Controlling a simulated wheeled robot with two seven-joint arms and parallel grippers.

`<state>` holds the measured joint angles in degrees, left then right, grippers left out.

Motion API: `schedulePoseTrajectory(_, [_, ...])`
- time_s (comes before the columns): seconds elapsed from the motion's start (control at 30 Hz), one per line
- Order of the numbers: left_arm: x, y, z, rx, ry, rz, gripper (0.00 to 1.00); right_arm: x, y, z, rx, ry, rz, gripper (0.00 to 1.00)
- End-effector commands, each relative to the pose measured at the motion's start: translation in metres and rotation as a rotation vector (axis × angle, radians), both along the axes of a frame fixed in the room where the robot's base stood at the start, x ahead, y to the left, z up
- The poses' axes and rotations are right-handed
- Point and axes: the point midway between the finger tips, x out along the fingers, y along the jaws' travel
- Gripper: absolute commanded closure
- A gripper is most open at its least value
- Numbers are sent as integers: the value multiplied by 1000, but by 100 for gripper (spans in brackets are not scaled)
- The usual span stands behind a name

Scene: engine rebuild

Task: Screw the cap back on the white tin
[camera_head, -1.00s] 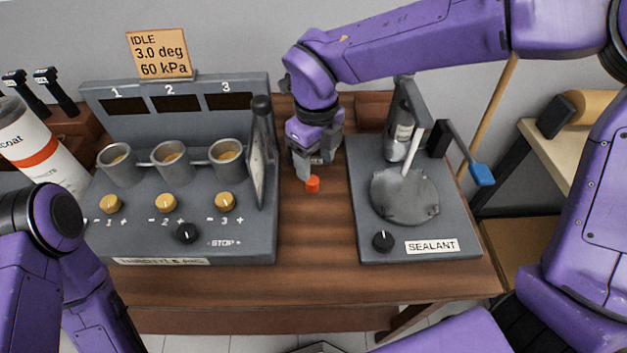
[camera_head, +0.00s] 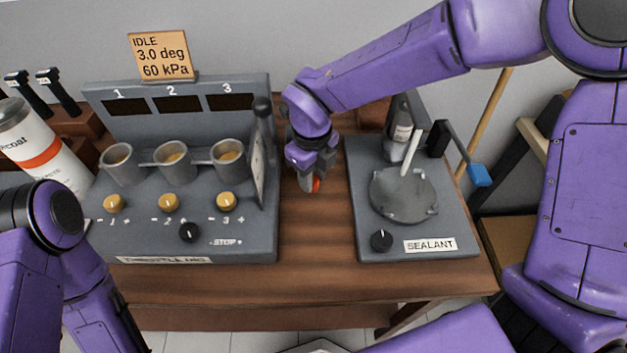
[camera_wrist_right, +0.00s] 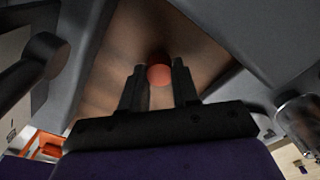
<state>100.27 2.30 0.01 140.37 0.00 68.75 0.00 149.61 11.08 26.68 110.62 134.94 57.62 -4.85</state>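A small orange-red cap (camera_head: 316,185) is at the brown bench top between the two grey stations. In the right wrist view the cap (camera_wrist_right: 159,74) shows between the fingertips, with narrow gaps beside it. My right gripper (camera_head: 311,183) points down and its fingers are apart around the cap, partly hiding it in the head view. A white tin (camera_head: 45,150) with an orange band and lettering ending in "coat" leans at the far left, partly cut off by the picture edge. My left arm is at the lower left; its gripper is out of view.
The grey throttle station (camera_head: 215,250) with several cups and knobs stands left of my right gripper, its upright lever (camera_head: 262,140) close by. The grey sealant station (camera_head: 365,220) with a round plate stands to the right. The front bench strip (camera_head: 300,280) is clear.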

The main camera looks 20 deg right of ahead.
Motion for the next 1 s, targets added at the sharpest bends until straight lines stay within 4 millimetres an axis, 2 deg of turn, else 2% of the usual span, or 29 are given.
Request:
schedulePoseTrajectory(0.03, [0,0,0,0,0,0,46,0,0,0,0,0,0,88])
schedulePoseTrajectory(0.07, [0,0,0,0,0,0,46,0,0,0,0,0,0,98])
schedulePoseTrajectory(0.37, [0,0,0,0,0,0,46,0,0,1,1,0,-1,98])
schedulePoseTrajectory(0.57, [0,0,-1,0,0,0,46,1,0,16,3,-1,-2,98])
schedulePoseTrajectory(0.67, [0,0,-2,0,0,0,46,1,0,35,4,-3,-2,98])
schedulePoseTrajectory(1.0, [0,0,-4,0,0,0,46,1,0,129,3,-4,-1,98])
